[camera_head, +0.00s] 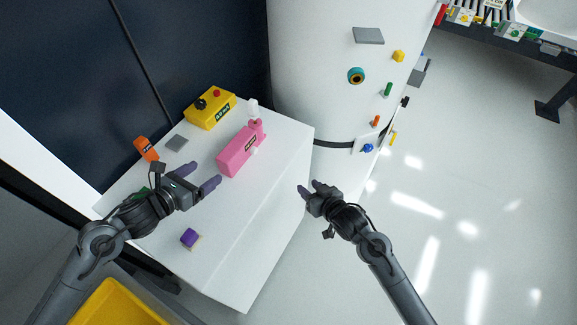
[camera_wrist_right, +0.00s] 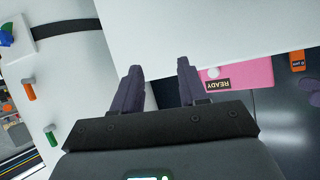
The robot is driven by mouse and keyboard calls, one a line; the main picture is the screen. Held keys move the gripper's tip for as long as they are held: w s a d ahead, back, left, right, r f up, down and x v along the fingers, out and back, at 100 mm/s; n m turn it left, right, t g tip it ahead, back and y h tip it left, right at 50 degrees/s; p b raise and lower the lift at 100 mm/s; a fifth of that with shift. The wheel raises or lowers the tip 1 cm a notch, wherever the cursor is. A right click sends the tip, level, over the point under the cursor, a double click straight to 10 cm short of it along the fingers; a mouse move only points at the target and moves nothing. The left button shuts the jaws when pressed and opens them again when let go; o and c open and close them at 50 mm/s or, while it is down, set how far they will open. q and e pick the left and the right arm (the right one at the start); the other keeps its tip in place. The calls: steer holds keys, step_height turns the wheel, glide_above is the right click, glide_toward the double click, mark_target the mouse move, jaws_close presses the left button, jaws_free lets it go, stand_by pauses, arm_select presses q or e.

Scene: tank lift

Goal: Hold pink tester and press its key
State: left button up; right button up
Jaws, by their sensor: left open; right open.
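The pink tester (camera_head: 240,149) lies on the white bench top toward its back right, with a dark label and a narrower end pointing to the upper right. In the right wrist view the pink tester (camera_wrist_right: 240,76) shows a label reading READY and a small white round part on its edge. My left gripper (camera_head: 204,176) is open and empty just left of and in front of the tester, apart from it. My right gripper (camera_head: 308,190) is open and empty off the bench's right edge; its fingers (camera_wrist_right: 160,85) show in the right wrist view. I cannot clearly make out the key.
The white bench (camera_head: 235,250) also holds a yellow box (camera_head: 209,108) with a red button, an orange item (camera_head: 146,149), a grey plate (camera_head: 177,143) and a purple block (camera_head: 189,238). A white tank (camera_head: 320,70) stands behind right.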

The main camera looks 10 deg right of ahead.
mark_target(221, 162)
steer(key=w+a+r+n+y, duration=0.1)
steer(key=w, duration=0.2)
steer(key=w+a+r+n+t+y, duration=0.1)
steer(key=w+y, duration=0.1)
steer(key=w+a+r+n+y, duration=0.1)
steer(key=w+r+y, duration=0.1)
steer(key=w, duration=0.1)
steer(key=shift+w+a+t, duration=0.25)
steer(key=shift+w+t, duration=0.05)
steer(key=shift+w, duration=0.05)
steer(key=n+y, duration=0.1)
steer(key=s+a+y, duration=0.1)
steer(key=shift+a+f+n+g+y, duration=0.2)
steer(key=shift+f+n+g+y, duration=0.15)
steer(key=shift+n+g+y, duration=0.05)
steer(key=shift+s+a+n+y, duration=0.1)
steer(key=shift+s+n+y, duration=0.1)
steer(key=shift+n+y, duration=0.4)
steer(key=shift+s+g+y, duration=0.15)
steer(key=shift+g+y, duration=0.15)
steer(key=shift+g, duration=0.1)
arm_select(q)
steer(key=shift+w+d+f, duration=0.1)
arm_select(e)
steer(key=shift+f, duration=0.1)
steer(key=shift+s+a, duration=0.1)
arm_select(q)
steer(key=x, duration=1)
steer(key=shift+w+d+f, duration=0.1)
steer(key=shift+w+d, duration=0.1)
